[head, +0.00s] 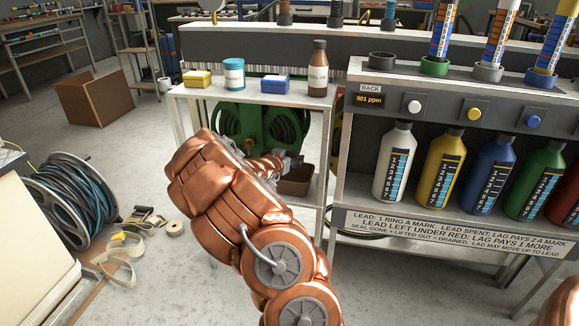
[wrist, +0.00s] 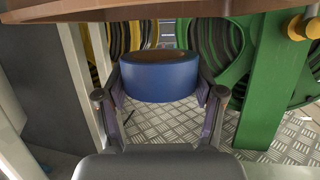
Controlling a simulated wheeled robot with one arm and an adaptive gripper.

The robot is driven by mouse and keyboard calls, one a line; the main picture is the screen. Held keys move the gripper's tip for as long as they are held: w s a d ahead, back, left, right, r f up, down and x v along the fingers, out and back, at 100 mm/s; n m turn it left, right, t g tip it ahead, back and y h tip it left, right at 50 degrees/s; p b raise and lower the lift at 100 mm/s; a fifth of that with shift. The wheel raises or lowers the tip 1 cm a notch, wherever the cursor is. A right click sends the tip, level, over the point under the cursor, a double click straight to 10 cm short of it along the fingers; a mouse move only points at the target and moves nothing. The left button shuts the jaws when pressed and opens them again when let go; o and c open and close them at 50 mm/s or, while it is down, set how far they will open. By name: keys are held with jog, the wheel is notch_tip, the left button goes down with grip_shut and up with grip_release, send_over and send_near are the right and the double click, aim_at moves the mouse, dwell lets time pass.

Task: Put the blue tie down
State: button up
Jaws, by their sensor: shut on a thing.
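The blue tie (wrist: 160,80) shows in the wrist view as a rounded blue band between the two fingers of my gripper (wrist: 160,92). The gripper is shut on it, with a finger against each side. In the head view my gripper (head: 285,162) is at the front of the small metal table, below its top and in front of the green reel (head: 238,128). The tie cannot be made out there. A brown bin (head: 297,187) stands just below and right of the gripper.
The table top (head: 225,93) holds a yellow box, a blue-lidded jar, a blue box and a brown bottle (head: 318,72). The rack with coloured bottles (head: 392,165) stands to the right. A hose reel (head: 75,200) and loose straps (head: 125,250) lie on the left floor.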

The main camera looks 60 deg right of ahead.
jog(key=shift+f+b, duration=0.7)
jog(key=shift+f, duration=1)
jog(key=shift+f, duration=0.6)
jog(key=o, duration=1.1)
jog(key=shift+r, duration=0.1)
jog(key=shift+r, duration=0.4)
jog(key=shift+a+r, duration=0.15)
jog(key=shift+r, duration=0.05)
jog(key=shift+p+v, duration=1)
jog(key=shift+v, duration=4.9)
